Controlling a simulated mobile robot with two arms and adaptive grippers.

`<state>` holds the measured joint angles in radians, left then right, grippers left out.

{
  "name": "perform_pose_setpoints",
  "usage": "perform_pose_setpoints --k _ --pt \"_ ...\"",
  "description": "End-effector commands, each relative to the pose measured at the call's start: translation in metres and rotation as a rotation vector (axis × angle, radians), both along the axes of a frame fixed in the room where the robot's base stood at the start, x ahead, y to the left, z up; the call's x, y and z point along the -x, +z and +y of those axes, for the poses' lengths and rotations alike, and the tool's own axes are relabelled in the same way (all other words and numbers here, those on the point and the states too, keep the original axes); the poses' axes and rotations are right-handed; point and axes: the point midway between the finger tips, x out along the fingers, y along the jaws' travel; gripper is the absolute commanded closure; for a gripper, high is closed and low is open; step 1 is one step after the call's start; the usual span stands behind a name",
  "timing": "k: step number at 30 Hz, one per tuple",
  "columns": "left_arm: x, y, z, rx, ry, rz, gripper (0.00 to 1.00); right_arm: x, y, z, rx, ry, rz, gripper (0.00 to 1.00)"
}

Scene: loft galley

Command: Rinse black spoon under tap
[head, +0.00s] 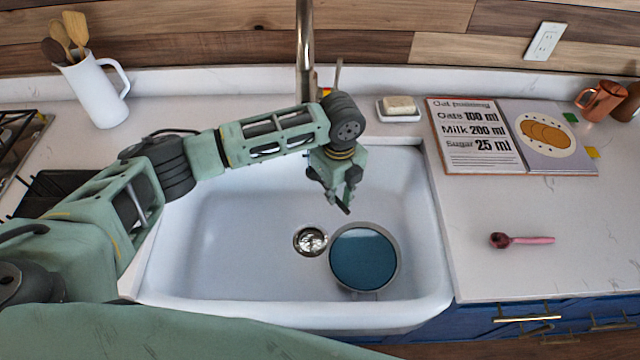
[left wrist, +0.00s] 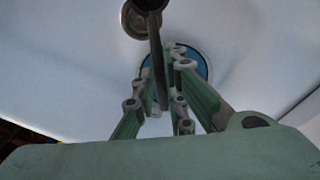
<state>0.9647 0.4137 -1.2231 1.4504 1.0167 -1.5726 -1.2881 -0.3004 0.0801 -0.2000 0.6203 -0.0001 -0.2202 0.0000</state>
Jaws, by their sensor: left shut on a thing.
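My left gripper (head: 341,196) is over the sink, right of the tap and above the blue dish. It is shut on the black spoon; in the left wrist view the fingers (left wrist: 161,84) close around its dark handle (left wrist: 157,50). The spoon's dark, round end (left wrist: 150,5) is cut off by the top edge of that view. In the head view only a small dark piece shows at the fingertips. The metal tap (head: 305,45) stands behind the sink; my arm hides its lower part. I see no running water. My right gripper is out of view.
The white sink (head: 215,245) holds a blue round dish (head: 363,260) next to the drain (head: 310,240). A soap dish (head: 399,117), recipe book (head: 480,160), pink-handled scoop (head: 525,240) and copper mug (head: 598,98) are right. A utensil jug (head: 97,92) is left.

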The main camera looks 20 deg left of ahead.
Motion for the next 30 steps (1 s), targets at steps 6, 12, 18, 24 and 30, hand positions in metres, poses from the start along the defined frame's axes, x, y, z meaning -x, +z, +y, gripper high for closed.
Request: perform_pose_setpoints --k 6,12,18,24,30 --pt "0.017 0.003 -0.005 0.000 -0.002 0.003 1.00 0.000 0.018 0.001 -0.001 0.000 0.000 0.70" --pt "0.032 0.003 -0.010 0.000 -0.002 0.002 1.00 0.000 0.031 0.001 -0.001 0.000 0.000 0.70" --pt "0.047 0.003 -0.015 0.000 -0.002 0.001 1.00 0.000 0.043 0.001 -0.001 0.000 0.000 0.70" --pt "0.063 0.003 -0.020 0.000 -0.002 0.001 1.00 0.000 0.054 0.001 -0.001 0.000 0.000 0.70" --pt "0.073 0.002 -0.024 0.001 -0.002 0.001 1.00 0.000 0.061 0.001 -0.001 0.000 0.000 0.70"
